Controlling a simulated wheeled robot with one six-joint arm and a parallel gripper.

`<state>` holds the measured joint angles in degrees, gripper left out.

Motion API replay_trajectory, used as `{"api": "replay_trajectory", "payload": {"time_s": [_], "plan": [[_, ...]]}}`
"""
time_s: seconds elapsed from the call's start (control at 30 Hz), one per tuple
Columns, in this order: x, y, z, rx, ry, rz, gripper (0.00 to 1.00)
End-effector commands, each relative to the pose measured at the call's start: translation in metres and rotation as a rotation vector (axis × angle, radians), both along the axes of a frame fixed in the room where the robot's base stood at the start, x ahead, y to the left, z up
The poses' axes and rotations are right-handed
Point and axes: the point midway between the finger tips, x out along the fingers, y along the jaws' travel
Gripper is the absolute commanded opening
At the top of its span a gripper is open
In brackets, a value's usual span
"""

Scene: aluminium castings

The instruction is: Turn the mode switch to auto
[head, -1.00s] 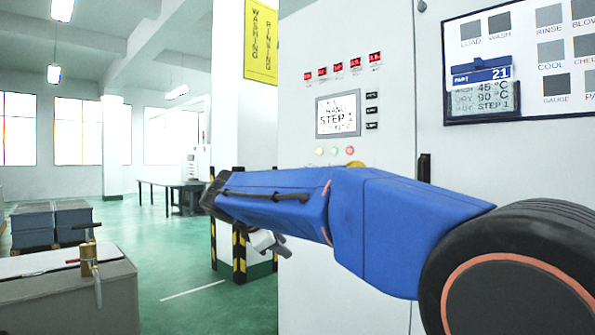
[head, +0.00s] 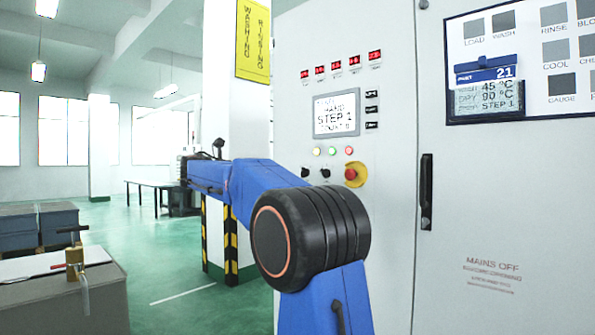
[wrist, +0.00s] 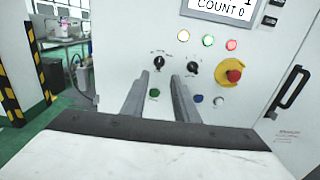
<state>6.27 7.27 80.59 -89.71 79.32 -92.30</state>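Two black rotary switches sit side by side on the white cabinet's panel, the left switch (head: 304,172) and the right switch (head: 325,173). In the wrist view these are the left switch (wrist: 158,62) and the right switch (wrist: 192,68); their labels are too small to read, so I cannot tell which is the mode switch. The display (head: 336,114) shows HAND, STEP 1. My gripper (wrist: 161,79) is open and empty, its fingers pointing towards the panel just below the switches. No contact shows.
A red emergency stop button (wrist: 234,76) on a yellow disc is right of the switches. Green, yellow and red lamps are above; several small buttons, one green (wrist: 154,93), are below. A black door handle (head: 426,191) is further right. A striped post (head: 231,245) stands left of the cabinet.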

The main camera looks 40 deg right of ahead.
Motion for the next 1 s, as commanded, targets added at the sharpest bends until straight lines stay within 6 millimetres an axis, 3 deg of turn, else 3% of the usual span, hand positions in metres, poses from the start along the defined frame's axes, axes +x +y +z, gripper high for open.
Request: {"api": "replay_trajectory", "payload": {"time_s": [0.7,1.0], "plan": [[0.009,-0.125,-0.001,0.002,-0.003,-0.001,0.27],[0.012,-0.154,0.000,0.002,-0.002,0.000,0.27]]}}
